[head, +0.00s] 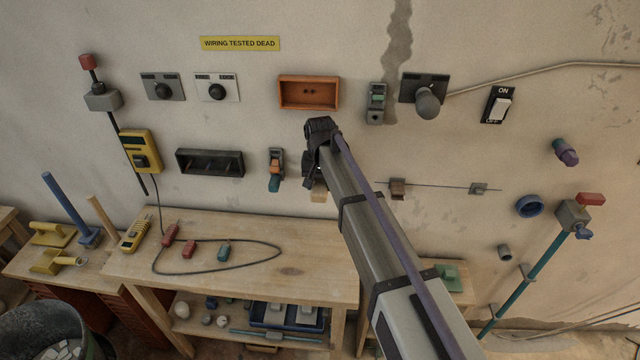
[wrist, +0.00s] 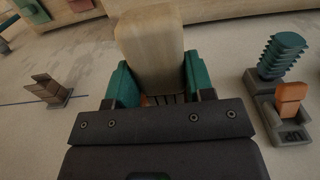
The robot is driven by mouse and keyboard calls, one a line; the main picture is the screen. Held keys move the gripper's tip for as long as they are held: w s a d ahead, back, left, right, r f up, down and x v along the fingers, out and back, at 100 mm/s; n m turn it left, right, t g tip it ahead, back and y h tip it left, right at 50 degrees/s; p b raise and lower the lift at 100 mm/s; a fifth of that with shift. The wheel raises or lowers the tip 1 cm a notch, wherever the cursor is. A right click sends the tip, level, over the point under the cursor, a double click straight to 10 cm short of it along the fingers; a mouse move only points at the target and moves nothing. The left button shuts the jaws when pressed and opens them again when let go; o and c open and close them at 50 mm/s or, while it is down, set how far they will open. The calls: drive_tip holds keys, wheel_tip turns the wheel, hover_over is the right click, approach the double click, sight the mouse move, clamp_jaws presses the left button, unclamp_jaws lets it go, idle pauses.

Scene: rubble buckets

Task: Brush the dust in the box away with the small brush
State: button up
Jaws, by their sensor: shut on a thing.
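My gripper (head: 316,178) is in front of the wall below the orange box, with its jaws pointing down. In the wrist view, its teal fingers (wrist: 155,85) are shut on a pale wooden block (wrist: 150,40), which looks like the small brush. The block's lower end (head: 319,196) shows under the jaws in the head view. Two small dark spots show inside; I cannot tell whether dust lies there.
An orange-and-teal switch (head: 275,168) and a black tray (head: 210,162) are on the wall to the left. A slider on a rod (head: 397,188) and a grey knob (head: 428,104) are to the right. The workbench (head: 310,255) stands below with a meter and leads.

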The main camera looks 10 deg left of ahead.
drive_tip(key=shift+w, duration=0.9)
drive_tip(key=shift+d, duration=2.25)
drive_tip(key=shift+a, duration=2.35)
drive_tip(key=shift+d, duration=2.35)
drive_tip(key=shift+a, duration=2.35)
drive_tip(key=shift+d, duration=2.35)
drive_tip(key=shift+a, duration=2.35)
drive_tip(key=shift+s, duration=0.1)
